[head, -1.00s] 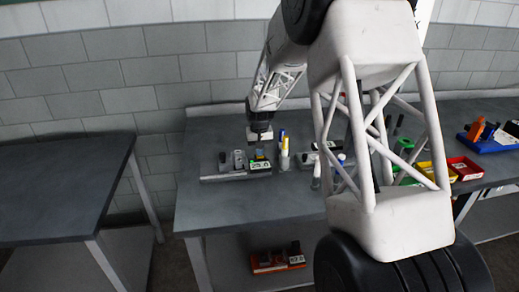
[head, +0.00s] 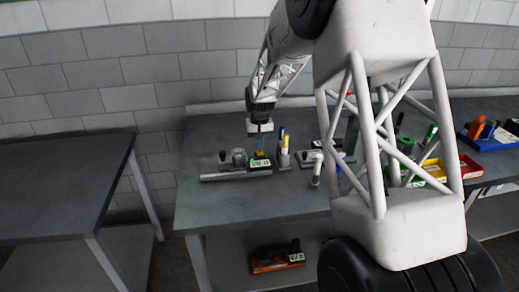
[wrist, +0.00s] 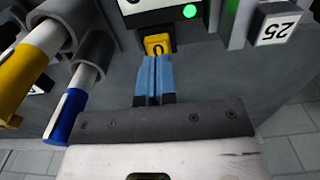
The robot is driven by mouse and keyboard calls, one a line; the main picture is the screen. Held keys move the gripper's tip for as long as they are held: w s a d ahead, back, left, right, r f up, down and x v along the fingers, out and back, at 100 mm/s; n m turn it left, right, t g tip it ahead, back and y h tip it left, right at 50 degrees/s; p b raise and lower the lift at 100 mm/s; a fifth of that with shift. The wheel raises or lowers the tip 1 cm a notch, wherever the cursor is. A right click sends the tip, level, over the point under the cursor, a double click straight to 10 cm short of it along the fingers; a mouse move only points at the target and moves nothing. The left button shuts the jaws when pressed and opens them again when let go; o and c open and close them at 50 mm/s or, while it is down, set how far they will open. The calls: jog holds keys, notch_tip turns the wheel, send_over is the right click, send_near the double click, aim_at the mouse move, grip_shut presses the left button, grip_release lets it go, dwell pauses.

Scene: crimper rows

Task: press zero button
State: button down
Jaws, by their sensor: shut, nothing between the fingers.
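The zero button is a small yellow square marked 0 (wrist: 158,45), in the wrist view at top centre, on the front of a black and white device (wrist: 150,12) with a lit green lamp. In the head view the device (head: 260,163) stands at the right end of a grey rack on the bench. My gripper (wrist: 155,62) has blue fingers pressed together with nothing between them. The fingertips lie just below the button in the wrist view; I cannot tell whether they touch it. In the head view my gripper (head: 260,148) is right above the device.
A yellow marker (wrist: 25,78) and a blue marker (wrist: 68,115) sit in grey tubes close left of the fingers. The bench front (head: 250,205) is clear. Coloured bins (head: 470,168) stand farther right.

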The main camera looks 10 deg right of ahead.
aim_at(260, 152)
notch_tip(260, 152, up, 10)
jog(key=shift+r, duration=0.2)
jog(key=shift+w, duration=0.1)
dwell(0.4)
jog(key=s+d+r+t, duration=0.1)
jog(key=s+r, duration=0.4)
jog(key=s, duration=0.8)
jog(key=s+d+r, duration=0.1)
jog(key=s+r, duration=0.4)
jog(key=s, duration=0.8)
jog(key=s+f, duration=0.2)
jog(key=s, duration=1.1)
jog(key=s+f+t, duration=0.1)
jog(key=s+f, duration=0.1)
jog(key=s, duration=1.2)
jog(key=shift+d+t, duration=0.3)
jog(key=shift+d, duration=0.05)
